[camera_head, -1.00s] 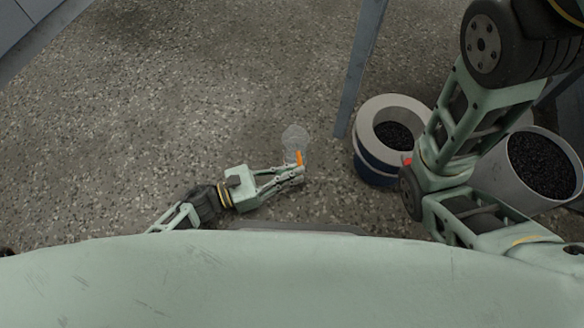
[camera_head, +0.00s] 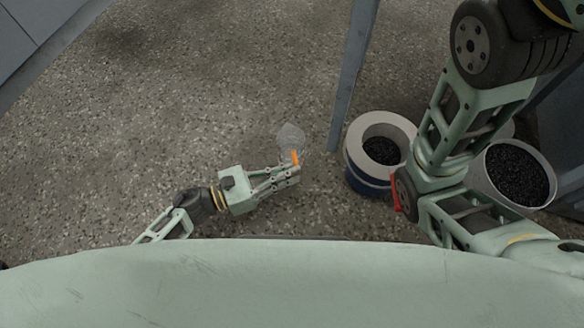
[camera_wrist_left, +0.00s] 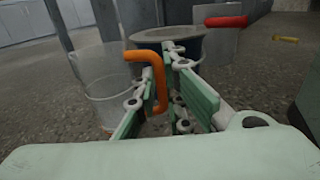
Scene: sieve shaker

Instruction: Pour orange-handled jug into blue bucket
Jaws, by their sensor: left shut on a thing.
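The clear jug (camera_head: 290,136) with an orange handle (camera_head: 295,156) is in my left gripper (camera_head: 293,173), which is shut on the handle. In the left wrist view the jug (camera_wrist_left: 103,88) looks transparent and roughly upright, with the orange handle (camera_wrist_left: 158,75) between the fingers (camera_wrist_left: 160,100). I cannot tell what is in the jug. The blue bucket (camera_head: 366,183) with a wide pale rim stands to the right of the jug, apart from it, with dark granules inside. It also shows behind the fingers in the left wrist view (camera_wrist_left: 208,47). My right gripper is not visible.
A pale bucket of dark granules (camera_head: 517,175) stands right of the blue bucket, partly behind my right arm. A grey post (camera_head: 352,75) rises just behind the gap between jug and blue bucket. A red handle (camera_wrist_left: 226,21) shows near the blue bucket. Speckled floor at left is clear.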

